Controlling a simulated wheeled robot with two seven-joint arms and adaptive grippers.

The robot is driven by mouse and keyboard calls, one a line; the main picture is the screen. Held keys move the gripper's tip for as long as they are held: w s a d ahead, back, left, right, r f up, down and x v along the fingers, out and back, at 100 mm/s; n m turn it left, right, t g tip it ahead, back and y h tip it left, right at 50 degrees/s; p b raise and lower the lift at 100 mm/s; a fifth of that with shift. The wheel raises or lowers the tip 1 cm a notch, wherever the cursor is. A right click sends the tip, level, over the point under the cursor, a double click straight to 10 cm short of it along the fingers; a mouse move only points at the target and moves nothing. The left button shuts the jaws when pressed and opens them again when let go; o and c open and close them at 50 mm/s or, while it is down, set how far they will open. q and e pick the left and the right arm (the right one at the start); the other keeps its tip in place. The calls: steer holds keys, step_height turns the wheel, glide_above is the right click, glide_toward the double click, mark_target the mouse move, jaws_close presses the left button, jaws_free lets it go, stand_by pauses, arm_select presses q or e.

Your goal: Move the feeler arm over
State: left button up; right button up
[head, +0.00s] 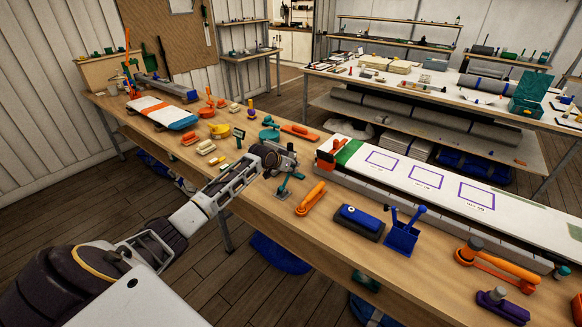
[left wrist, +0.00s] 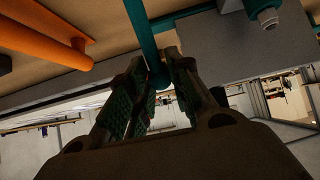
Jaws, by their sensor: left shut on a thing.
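A teal feeler arm (head: 284,187) stands near the front edge of the wooden bench. My left gripper (head: 284,160) is over it, coming in from the left. In the left wrist view a thin teal bar (left wrist: 141,30) runs down to the jaws, and its rounded teal end sits between the two ribbed fingers (left wrist: 158,85). The left gripper is shut on this end. The far end and pivot of the arm are partly hidden by the gripper in the head view. My right gripper is not in view.
An orange clamp-like tool (head: 311,198) lies just right of the gripper. A blue block (head: 360,219) and a blue holder (head: 403,236) stand farther right. A long white board (head: 410,176) with purple squares lies behind them. Several small tools crowd the bench to the left.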

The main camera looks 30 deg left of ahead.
arm_select(q)
steer(key=shift+b+x, duration=0.8)
steer(key=shift+x, duration=0.55)
steer(key=shift+s+f, duration=0.15)
steer(key=shift+f, duration=0.2)
steer(key=shift+f, duration=0.2)
steer(key=shift+w+f+b, duration=0.3)
steer(key=shift+f+b, duration=0.25)
steer(key=shift+f, duration=0.1)
steer(key=shift+w+f+b, duration=0.25)
steer(key=shift+f+b, duration=0.25)
steer(key=shift+f, duration=0.3)
steer(key=shift+f, duration=0.1)
